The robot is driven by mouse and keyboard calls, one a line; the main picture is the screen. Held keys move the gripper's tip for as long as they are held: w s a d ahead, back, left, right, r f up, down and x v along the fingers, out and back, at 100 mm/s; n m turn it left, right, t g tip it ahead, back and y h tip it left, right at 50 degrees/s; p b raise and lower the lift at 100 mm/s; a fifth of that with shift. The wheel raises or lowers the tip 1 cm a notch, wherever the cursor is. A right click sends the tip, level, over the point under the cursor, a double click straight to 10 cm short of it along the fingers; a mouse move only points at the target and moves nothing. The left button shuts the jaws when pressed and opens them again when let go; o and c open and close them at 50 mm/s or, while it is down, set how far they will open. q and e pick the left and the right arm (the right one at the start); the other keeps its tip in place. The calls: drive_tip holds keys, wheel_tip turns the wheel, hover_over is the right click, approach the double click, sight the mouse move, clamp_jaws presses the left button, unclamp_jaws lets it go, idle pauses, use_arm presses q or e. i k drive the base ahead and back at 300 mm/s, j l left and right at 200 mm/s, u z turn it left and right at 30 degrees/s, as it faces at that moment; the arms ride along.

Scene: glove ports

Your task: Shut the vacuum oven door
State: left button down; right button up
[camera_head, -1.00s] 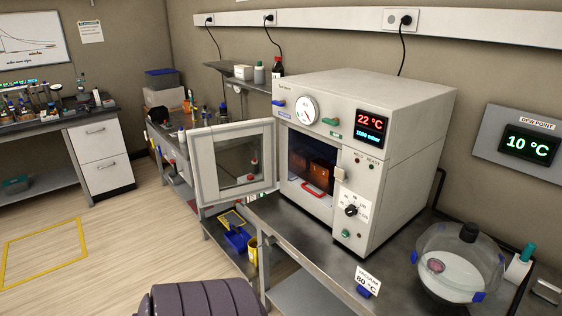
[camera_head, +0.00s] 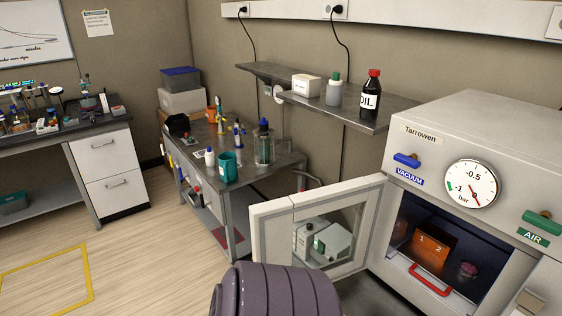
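The vacuum oven (camera_head: 450,150) stands at the right, cut off by the picture's right edge. Its white-framed door (camera_head: 272,240) is swung wide open to the left, hinged at the left side of the opening. Grey and white equipment shows through the door's glass window (camera_head: 322,243). Inside the chamber are an orange-brown block (camera_head: 431,242) marked 1 and 2, a small dark reddish item (camera_head: 467,270) and a red handle (camera_head: 430,281) at the front. A dark ribbed part, probably of my arm, covers the door's lower edge. Neither gripper is in view.
A shelf (camera_head: 350,112) above the door holds an oil bottle (camera_head: 370,95), a grey bottle and a white box. A side bench (camera_head: 250,178) with bottles stands behind the door. Open floor (camera_head: 140,255) lies at the left.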

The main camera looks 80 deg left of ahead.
sight(272, 221)
drive_tip(key=k+j, duration=0.1)
drive_tip(key=j, duration=0.35)
drive_tip(key=k+j, duration=0.1)
drive_tip(key=j, duration=0.4)
drive_tip(key=k+j, duration=0.15)
drive_tip(key=j, duration=0.3)
drive_tip(key=k+j, duration=0.1)
drive_tip(key=j, duration=0.4)
drive_tip(key=k+j, duration=0.1)
drive_tip(key=j, duration=0.35)
drive_tip(key=k+j, duration=0.1)
drive_tip(key=j, duration=0.35)
